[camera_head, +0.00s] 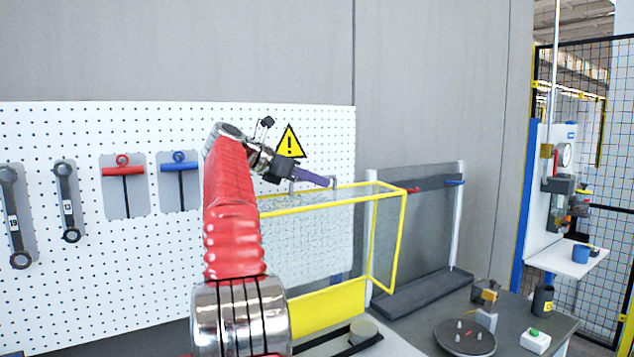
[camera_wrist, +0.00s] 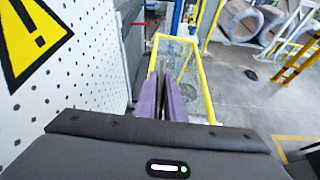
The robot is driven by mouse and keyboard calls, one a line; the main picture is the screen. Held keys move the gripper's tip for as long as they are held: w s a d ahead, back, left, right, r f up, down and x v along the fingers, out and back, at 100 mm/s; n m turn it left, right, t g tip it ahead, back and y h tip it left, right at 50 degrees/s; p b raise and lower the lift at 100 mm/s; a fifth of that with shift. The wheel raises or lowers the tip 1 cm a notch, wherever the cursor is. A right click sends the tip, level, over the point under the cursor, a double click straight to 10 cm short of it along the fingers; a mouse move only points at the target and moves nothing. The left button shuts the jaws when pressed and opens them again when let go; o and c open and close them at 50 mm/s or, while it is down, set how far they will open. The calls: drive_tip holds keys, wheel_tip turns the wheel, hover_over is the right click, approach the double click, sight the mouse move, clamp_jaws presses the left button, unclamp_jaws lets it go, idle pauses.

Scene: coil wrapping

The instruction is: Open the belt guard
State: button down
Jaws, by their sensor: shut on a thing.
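The belt guard (camera_head: 386,240) is a clear mesh box with a yellow frame, in front of the pegboard at the middle of the head view. Its yellow frame also shows in the wrist view (camera_wrist: 207,92), ahead of my fingers. My gripper (camera_head: 325,181) is at the guard's upper edge, with its purple fingers pointing right. In the wrist view the fingers (camera_wrist: 167,88) are closed around a thin grey part, which looks like the guard's handle. The fingers hide most of that part. My red arm covers the guard's left end.
A yellow warning sign (camera_head: 289,143) is close above my gripper. Wrenches and T-handled tools hang on the pegboard (camera_head: 90,265) at left. A dark rack (camera_head: 425,288) stands right of the guard. A round plate (camera_head: 465,339) and green-button box (camera_head: 535,341) are on the bench.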

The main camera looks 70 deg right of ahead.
drive_tip(key=shift+w, duration=0.1)
drive_tip(key=c, duration=2.1)
unclamp_jaws()
drive_tip(key=shift+s, duration=0.2)
drive_tip(key=shift+a, duration=0.1)
drive_tip(key=v, duration=1.3)
drive_tip(key=shift+w+a+r, duration=0.15)
drive_tip(key=shift+w+a, duration=0.05)
